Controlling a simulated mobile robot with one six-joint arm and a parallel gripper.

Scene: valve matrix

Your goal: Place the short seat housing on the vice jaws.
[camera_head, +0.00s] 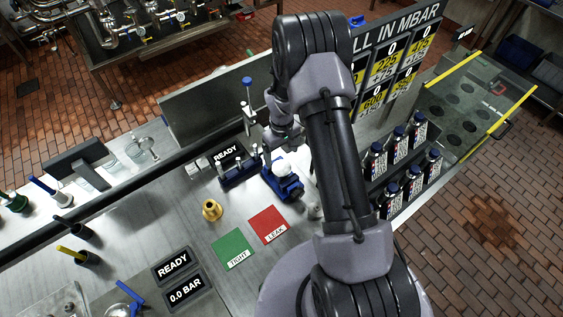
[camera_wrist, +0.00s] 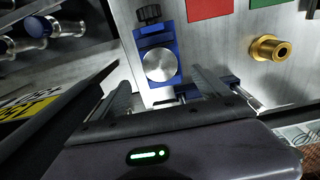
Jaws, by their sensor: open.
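The blue vice (camera_head: 287,186) stands on the steel bench, and it also shows in the wrist view (camera_wrist: 154,39) with a dark knob at one end. A pale, round-topped metal part (camera_head: 281,168) sits on its jaws. It looks like the short seat housing. In the wrist view this part (camera_wrist: 159,65) is a silver disc seen from above. My gripper (camera_wrist: 163,86) is open and empty, its fingers to either side of the vice in that view. The fingers look apart from the disc. In the head view my gripper (camera_head: 283,137) is just behind the vice, its fingertips unclear.
A brass fitting (camera_head: 211,210) stands left of the vice. Green (camera_head: 233,249) and red (camera_head: 268,225) mats lie in front. A blue rack (camera_head: 238,173) stands beside the vice. Blue-capped bottles (camera_head: 393,160) stand at the right. Bare bench lies around the brass fitting.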

